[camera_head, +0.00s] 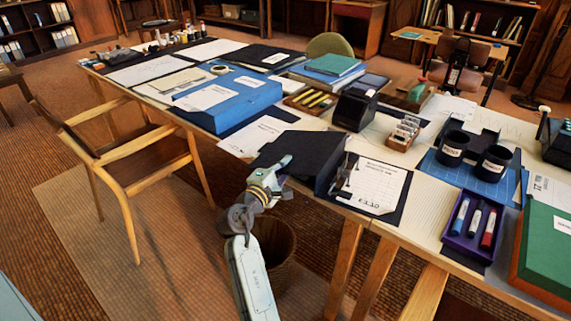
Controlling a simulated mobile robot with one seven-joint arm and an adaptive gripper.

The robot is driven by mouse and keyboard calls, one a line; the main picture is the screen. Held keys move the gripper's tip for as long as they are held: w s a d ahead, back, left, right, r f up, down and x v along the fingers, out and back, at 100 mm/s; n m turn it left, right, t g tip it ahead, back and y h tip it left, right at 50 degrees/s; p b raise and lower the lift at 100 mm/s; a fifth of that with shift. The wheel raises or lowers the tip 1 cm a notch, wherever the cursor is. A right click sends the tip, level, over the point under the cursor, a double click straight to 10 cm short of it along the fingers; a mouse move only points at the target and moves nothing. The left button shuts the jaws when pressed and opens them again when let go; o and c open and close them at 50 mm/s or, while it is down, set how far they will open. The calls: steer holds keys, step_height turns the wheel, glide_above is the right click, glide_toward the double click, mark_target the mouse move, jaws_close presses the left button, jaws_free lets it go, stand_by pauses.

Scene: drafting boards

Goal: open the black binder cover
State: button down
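The black binder (398,208) lies near the front edge of the long table, with a white printed sheet (375,186) and its ring mechanism exposed. Its black cover (300,148) is swung to the left of the sheet and looks raised and tilted, not flat. My gripper (284,163) is at the near left edge of the cover, touching it or very close. The fingertips are small and partly lost against the dark cover, so I cannot tell whether they are open or shut on it.
A purple tray (458,240) of markers and black cups (453,147) on a blue mat stand to the right. A blue box file (230,98) and a white sheet (257,135) lie to the left. A wooden chair (130,150) and a waste basket (275,255) stand before the table.

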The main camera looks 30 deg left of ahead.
step_height(320, 180, up, 5)
steer(key=m+b, duration=0.1)
steer(key=m, duration=0.4)
steer(key=shift+a, duration=0.1)
steer(key=c, duration=2.3)
jaws_free()
steer(key=o, duration=0.4)
steer(key=s, duration=1.2)
steer(key=shift+d, duration=0.2)
